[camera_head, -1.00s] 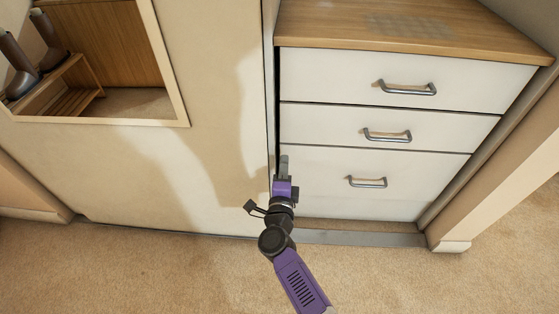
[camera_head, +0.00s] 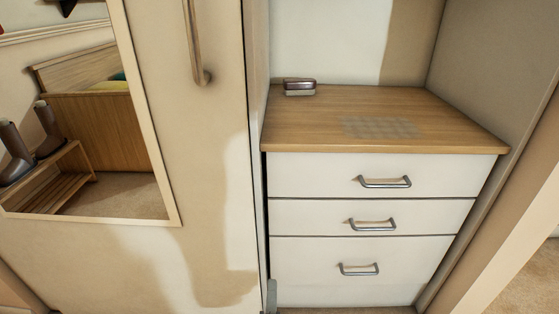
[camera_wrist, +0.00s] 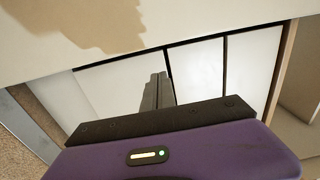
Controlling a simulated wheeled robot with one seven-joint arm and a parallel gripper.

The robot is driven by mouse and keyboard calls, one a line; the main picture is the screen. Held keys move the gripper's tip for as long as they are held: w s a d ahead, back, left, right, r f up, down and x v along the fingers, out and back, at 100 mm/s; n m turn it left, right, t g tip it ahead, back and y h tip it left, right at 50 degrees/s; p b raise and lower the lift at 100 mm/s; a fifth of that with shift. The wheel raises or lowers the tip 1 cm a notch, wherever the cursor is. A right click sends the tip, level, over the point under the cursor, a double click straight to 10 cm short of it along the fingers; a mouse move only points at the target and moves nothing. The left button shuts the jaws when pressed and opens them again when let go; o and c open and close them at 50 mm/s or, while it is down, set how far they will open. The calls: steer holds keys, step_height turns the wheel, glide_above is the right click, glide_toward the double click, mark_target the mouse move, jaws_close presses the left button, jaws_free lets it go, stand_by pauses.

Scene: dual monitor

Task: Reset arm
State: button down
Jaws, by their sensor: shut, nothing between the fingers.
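My gripper (camera_head: 271,297) shows only as a grey fingertip at the bottom edge of the head view, in front of the lower left corner of the drawer unit. In the wrist view its two dark fingers (camera_wrist: 157,92) are together and empty, pointing toward the white drawer fronts. The purple gripper body fills the bottom of that view. The rest of my arm is out of the head view. The white drawer unit (camera_head: 366,211) has three shut drawers with metal handles.
A wooden top (camera_head: 310,125) covers the drawers, with a small metallic object (camera_head: 299,87) on it. A cream door (camera_head: 215,150) with a long handle and a mirror (camera_head: 110,195) stands to the left. A cream frame (camera_head: 515,235) stands at the right.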

steer(key=s+r+n+t+y, duration=0.2)
steer(key=s+r+n+y, duration=0.25)
steer(key=r+n, duration=0.3)
steer(key=s+d+r+n+g+h, duration=0.25)
steer(key=s+d, duration=0.55)
steer(key=s, duration=0.4)
steer(key=s+d+r+n+g+h, duration=0.1)
steer(key=s+d+r+n, duration=0.25)
steer(key=s+d, duration=0.6)
steer(key=s+d+r+n+g+h, duration=0.15)
steer(key=s+d+n, duration=0.3)
steer(key=s, duration=1.05)
step_height(320, 180, up, 30)
steer(key=p, duration=2.9)
steer(key=shift+d, duration=0.25)
